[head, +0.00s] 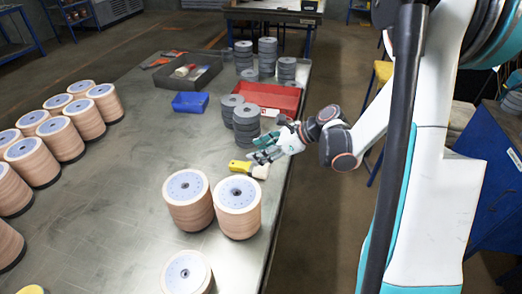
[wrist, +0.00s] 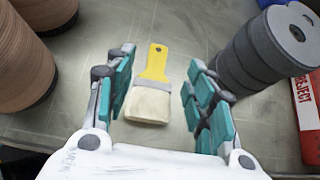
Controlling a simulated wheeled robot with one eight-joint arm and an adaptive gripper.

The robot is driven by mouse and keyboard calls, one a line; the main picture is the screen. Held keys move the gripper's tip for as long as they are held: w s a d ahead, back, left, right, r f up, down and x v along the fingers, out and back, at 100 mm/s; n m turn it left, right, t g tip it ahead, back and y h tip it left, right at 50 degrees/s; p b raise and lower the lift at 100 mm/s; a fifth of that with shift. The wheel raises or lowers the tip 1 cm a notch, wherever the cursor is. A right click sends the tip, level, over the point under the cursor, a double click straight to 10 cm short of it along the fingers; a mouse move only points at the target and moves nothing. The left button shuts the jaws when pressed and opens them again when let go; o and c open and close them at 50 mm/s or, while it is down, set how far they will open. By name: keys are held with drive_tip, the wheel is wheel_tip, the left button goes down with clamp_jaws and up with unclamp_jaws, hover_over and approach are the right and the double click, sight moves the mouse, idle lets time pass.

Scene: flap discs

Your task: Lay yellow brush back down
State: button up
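The yellow brush (head: 240,167) lies flat on the grey metal table (head: 130,200) near its right edge, with its yellow handle pointing left in the head view and its pale bristles to the right. In the wrist view the brush (wrist: 153,70) lies between the fingers, handle away from my palm and bristles towards it. My gripper (head: 264,153) is just over the brush. In the wrist view my gripper (wrist: 160,75) is open, with visible gaps between the teal fingers and both sides of the brush. Nothing is held.
Stacks of tan discs (head: 237,215) stand just in front of the brush. Stacks of grey discs (head: 246,128) and a red tray (head: 268,97) stand behind it. A blue bin (head: 190,102) and a dark tray (head: 188,72) are farther back. The table left of the brush is clear.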

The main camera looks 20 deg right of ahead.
drive_tip(key=v, duration=1.2)
idle(0.5)
